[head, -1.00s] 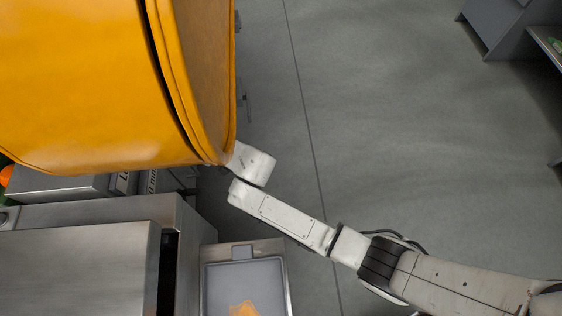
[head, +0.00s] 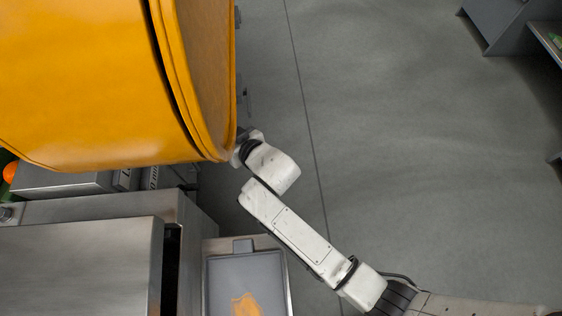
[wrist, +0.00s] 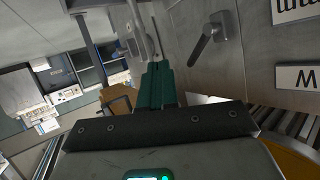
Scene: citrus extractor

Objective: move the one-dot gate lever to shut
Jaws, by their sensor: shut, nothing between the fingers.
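In the wrist view a dark lever (wrist: 203,45) with a round pivot is mounted on a grey metal panel, up and to the right of my fingertips. It slants down to the left. No dot mark is readable by it, so I cannot tell whether it is the one-dot gate lever. My gripper (wrist: 156,68) shows its teal fingers together and empty, a little left of the lever and apart from it in the picture. In the head view my gripper and the lever are hidden near the large orange drum-like body.
In the head view the orange body (head: 80,80) fills the upper left. Steel housings (head: 75,262) and a grey tray (head: 215,280) with an orange patch lie below. Open floor (head: 420,150) is to the right. Partly cut-off label plates (wrist: 297,77) show in the wrist view.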

